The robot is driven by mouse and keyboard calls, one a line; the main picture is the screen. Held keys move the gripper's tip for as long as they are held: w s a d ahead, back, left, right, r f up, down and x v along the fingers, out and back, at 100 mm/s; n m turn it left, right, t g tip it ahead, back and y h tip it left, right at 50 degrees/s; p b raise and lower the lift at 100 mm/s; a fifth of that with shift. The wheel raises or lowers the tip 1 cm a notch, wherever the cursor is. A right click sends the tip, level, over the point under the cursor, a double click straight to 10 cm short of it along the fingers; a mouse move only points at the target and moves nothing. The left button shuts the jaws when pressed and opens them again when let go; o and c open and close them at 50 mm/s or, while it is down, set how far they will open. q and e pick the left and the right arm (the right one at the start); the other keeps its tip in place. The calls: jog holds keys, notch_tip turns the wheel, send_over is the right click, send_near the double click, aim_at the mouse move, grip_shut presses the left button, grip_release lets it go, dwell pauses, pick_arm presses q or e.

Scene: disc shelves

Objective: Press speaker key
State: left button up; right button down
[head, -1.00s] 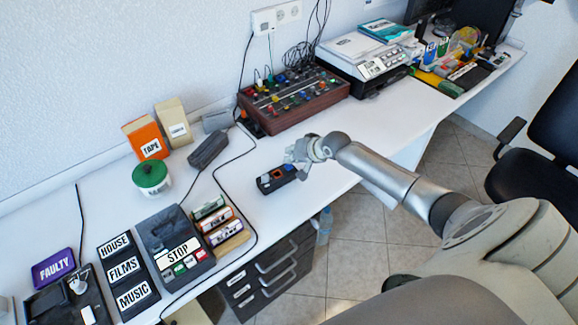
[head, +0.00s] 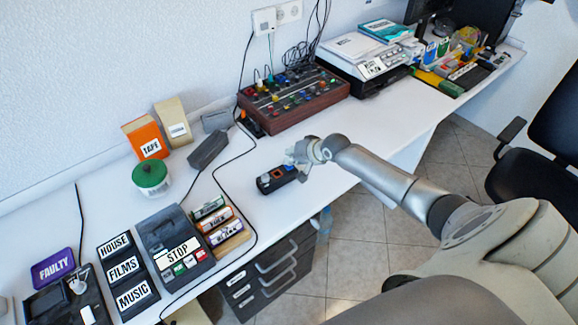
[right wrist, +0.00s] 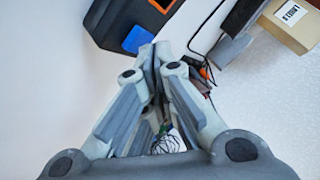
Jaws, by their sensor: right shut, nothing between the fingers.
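A small black box (head: 268,184) with a blue key and an orange-edged part lies on the white desk near its front edge. Which key is the speaker key I cannot read. My right gripper (head: 297,168) is shut and empty at the right end of the box in the head view. In the right wrist view the shut fingertips (right wrist: 152,58) are close to the blue key (right wrist: 137,38) on the black box (right wrist: 118,14); I cannot tell if they touch. My left gripper is not in view.
A mixer with coloured knobs (head: 292,105) stands behind on the white desk (head: 330,165). A STOP unit (head: 160,232), labelled boxes (head: 122,268) and a green-lidded tub (head: 150,177) are at left. A black cable (head: 253,165) runs left of the small box.

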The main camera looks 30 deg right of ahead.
jog(key=shift+f, duration=0.3)
dwell(0.5)
jog(key=shift+r, duration=0.15)
jog(key=shift+r+p, duration=0.6)
jog(key=shift+p, duration=0.15)
jog(key=shift+r, duration=0.1)
notch_tip(320, 180, up, 6)
jog(key=p, duration=0.6)
